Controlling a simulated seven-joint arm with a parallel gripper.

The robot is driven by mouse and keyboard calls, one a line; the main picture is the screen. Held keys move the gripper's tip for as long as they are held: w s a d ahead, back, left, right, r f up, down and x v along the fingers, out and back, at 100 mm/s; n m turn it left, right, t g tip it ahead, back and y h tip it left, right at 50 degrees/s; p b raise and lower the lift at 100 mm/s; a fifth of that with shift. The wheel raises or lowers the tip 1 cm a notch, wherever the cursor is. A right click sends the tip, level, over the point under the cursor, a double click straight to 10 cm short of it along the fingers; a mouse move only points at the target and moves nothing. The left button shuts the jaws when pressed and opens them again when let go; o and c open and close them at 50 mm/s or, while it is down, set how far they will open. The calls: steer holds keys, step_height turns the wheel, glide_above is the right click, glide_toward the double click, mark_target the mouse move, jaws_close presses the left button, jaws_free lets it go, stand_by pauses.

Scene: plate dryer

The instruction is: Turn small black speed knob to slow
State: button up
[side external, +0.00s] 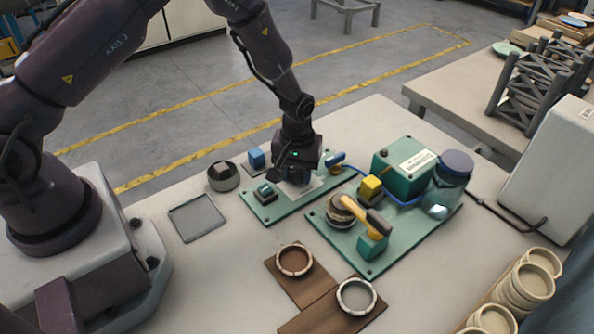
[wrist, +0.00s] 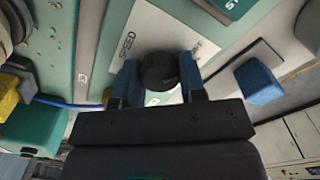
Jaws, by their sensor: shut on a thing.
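The small black speed knob (wrist: 160,69) is round and dark. In the wrist view it sits between the two blue fingers of my gripper (wrist: 158,82), which are shut on its sides. It stands on a pale label plate (wrist: 185,42) with the word SPEED printed beside it. Any slow mark or pointer on the knob is hidden or too small to read. In the side external view my gripper (side external: 294,180) is down at the green panel (side external: 258,213), and it hides the knob there.
A teal block (side external: 265,191) stands on the panel left of my gripper, with a blue block (side external: 256,157) behind. To the right are a yellow-handled lever (side external: 366,213), a green box (side external: 404,170) and a jar (side external: 449,182). A shallow grey tray (side external: 197,218) lies left.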

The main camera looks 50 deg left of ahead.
mark_target(297, 171)
steer(key=m, duration=0.6)
steer(key=shift+m, duration=0.4)
stand_by(0.4)
steer(key=o, duration=0.9)
steer(key=shift+r, duration=0.1)
step_height(297, 171, up, 13)
steer(key=shift+f, duration=0.1)
